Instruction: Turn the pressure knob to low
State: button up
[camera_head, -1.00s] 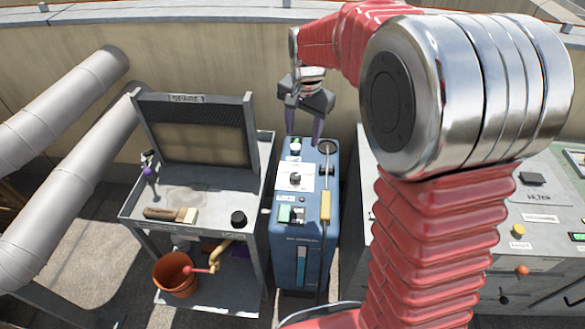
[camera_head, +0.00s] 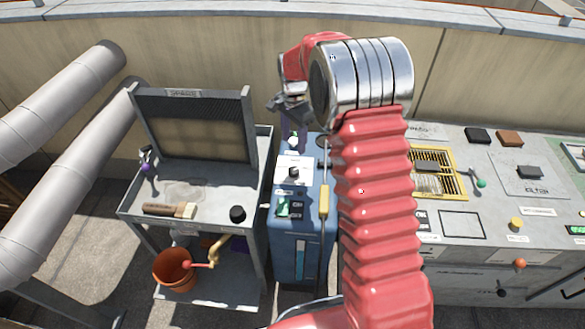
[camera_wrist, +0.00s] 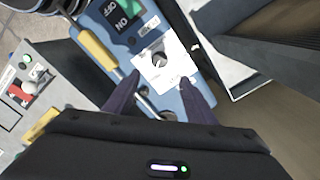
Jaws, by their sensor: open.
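The blue machine (camera_head: 305,235) stands between the grey cart and the grey bench in the head view. The pressure knob (camera_head: 293,172) is small and dark, on a white plate on the machine's top. In the wrist view the knob (camera_wrist: 157,59) sits on the white plate (camera_wrist: 176,76), just beyond my fingertips. I cannot read its setting. My gripper (camera_wrist: 160,80) is open and empty, its two dark fingers pointing toward the plate and apart from each other. In the head view my gripper (camera_head: 292,128) is above the machine's far end, partly hidden by my arm.
An OFF/ON switch (camera_wrist: 122,14) and a yellow-handled tool (camera_wrist: 98,52) are close to the knob. The cart (camera_head: 208,200) holds a brush (camera_head: 170,210) and a black knob (camera_head: 237,214). The bench (camera_head: 500,205) lies right, the wall behind.

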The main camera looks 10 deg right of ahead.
aim_at(294, 169)
jog(key=shift+f, duration=0.1)
notch_tip(294, 169, down, 14)
jog(key=shift+r, duration=0.2)
dwell(0.5)
jog(key=c, duration=1)
